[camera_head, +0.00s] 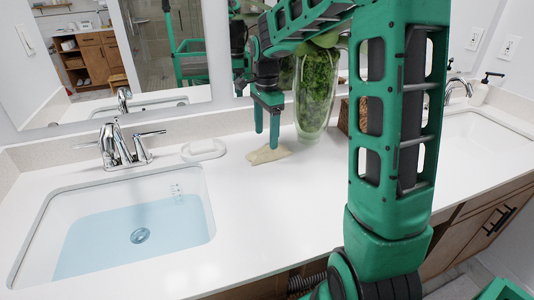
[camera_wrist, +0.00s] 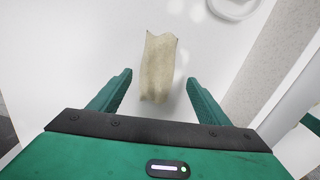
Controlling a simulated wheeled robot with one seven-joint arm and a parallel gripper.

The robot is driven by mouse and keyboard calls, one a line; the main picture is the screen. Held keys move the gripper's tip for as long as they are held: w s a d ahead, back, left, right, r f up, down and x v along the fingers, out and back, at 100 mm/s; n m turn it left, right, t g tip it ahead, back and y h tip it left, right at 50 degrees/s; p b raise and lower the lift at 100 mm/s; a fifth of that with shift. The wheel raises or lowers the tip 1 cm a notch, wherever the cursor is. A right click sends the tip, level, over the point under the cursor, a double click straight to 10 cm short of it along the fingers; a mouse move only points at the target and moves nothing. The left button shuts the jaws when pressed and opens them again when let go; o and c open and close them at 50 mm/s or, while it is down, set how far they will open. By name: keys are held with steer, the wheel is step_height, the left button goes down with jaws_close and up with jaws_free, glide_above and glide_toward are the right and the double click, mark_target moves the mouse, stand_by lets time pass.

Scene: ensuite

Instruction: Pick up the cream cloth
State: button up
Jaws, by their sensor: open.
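The cream cloth (camera_head: 268,154) lies crumpled on the white counter, right of the left sink and just left of a glass vase. My gripper (camera_head: 267,128) points down above the cloth in the head view. In the wrist view, the cloth (camera_wrist: 158,66) lies ahead of and between the two green fingers of my gripper (camera_wrist: 158,92). The fingers are apart and nothing is held. The cloth's near end shows between the fingertips, and its far end extends beyond them.
The glass vase (camera_head: 315,96) with green filling stands close to the right of my gripper. A white curved dish (camera_head: 204,151) lies to the left, beside the faucet (camera_head: 118,146). The left sink (camera_head: 140,230) holds water. Front counter space is clear.

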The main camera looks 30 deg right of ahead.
mark_target(268, 148)
steer(key=shift+s+d+f, duration=0.1)
steer(key=shift+d+f, duration=0.05)
steer(key=shift+f, duration=1.25)
steer(key=shift+s+d+f, duration=0.1)
steer(key=shift+f, duration=1.25)
steer(key=c, duration=1.1)
